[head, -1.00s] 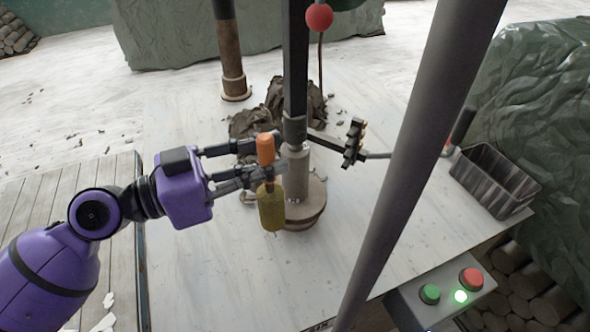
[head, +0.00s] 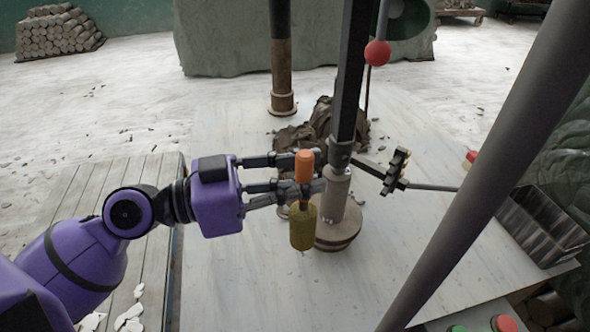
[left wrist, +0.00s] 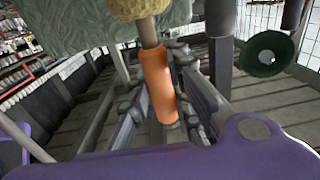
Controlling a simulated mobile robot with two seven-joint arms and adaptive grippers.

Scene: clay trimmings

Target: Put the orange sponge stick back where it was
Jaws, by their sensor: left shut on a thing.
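The sponge stick has an orange handle (head: 304,166) above and an olive-yellow sponge (head: 302,228) below. It hangs upright, sponge down, in front of the table. My left gripper (head: 306,184) is shut on it around the lower handle. In the left wrist view the orange handle (left wrist: 158,85) lies between the fingers, with part of the sponge (left wrist: 138,8) at the top edge. Its resting place cannot be made out. My right gripper is not in view.
A grey post on a round wooden base (head: 337,236) stands just right of the sponge. A dark upright bar rises above it. Dark clay (head: 315,130) lies behind. A metal tray (head: 540,225) is at the right. A thick grey pole crosses the right front. The table's front middle is clear.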

